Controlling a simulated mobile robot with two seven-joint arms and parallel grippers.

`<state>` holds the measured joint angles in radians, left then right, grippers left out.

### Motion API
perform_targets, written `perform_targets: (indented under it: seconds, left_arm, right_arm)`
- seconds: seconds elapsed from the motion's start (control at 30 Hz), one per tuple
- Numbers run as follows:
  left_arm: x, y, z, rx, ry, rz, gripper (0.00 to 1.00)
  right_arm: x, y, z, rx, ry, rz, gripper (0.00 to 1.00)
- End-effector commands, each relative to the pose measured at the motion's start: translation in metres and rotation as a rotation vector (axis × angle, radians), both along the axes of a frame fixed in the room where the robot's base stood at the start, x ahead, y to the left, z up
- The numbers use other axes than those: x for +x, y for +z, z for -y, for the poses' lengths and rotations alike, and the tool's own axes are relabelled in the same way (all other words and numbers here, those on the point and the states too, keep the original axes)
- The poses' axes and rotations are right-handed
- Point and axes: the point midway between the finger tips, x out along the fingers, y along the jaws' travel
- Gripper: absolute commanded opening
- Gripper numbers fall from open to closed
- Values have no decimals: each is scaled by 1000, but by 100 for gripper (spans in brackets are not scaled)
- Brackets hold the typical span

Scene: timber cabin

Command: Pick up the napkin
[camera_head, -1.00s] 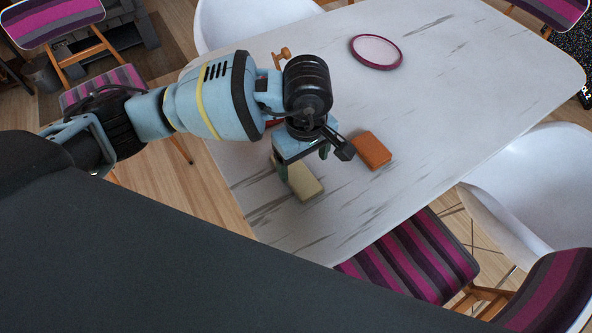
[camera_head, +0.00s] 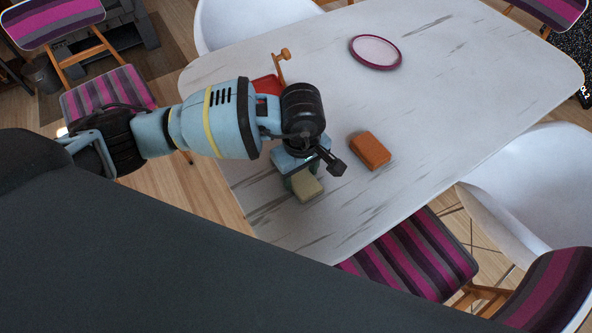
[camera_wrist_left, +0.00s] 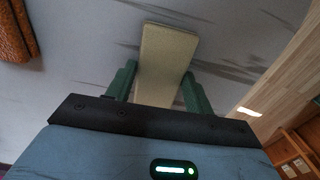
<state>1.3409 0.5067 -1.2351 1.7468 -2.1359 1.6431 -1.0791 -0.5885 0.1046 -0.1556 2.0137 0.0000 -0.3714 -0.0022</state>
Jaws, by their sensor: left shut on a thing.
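The napkin (camera_head: 308,189) appears as a cream, oblong, block-like piece at the near left part of the table. My left gripper (camera_head: 297,182) is over it and shut on it; the gripper hides its far part in the head view. In the left wrist view the napkin (camera_wrist_left: 167,58) runs lengthwise between the two green fingers of the gripper (camera_wrist_left: 160,92), one along each long side. I cannot tell whether it touches the table. My right gripper is not in view.
An orange-brown block (camera_head: 370,151) lies right of my left gripper. A red thing (camera_head: 268,85) with a wooden handle is partly hidden behind my arm. A purple-rimmed plate (camera_head: 376,52) lies farther back. The white table (camera_head: 460,110) is otherwise largely clear; chairs surround it.

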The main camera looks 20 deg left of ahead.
Motion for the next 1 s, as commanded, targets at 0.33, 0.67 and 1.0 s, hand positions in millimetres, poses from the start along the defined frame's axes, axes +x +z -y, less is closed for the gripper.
perform_targets:
  seconds: [0.33,0.67,1.0]
  left_arm:
    - [0,1,0,-1,0,1,30]
    - [1,30,0,-2,-1,3,30]
    - [-17,40,68,-3,-6,-1,30]
  right_arm:
    - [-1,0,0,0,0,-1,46]
    - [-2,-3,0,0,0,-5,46]
    - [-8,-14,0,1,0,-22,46]
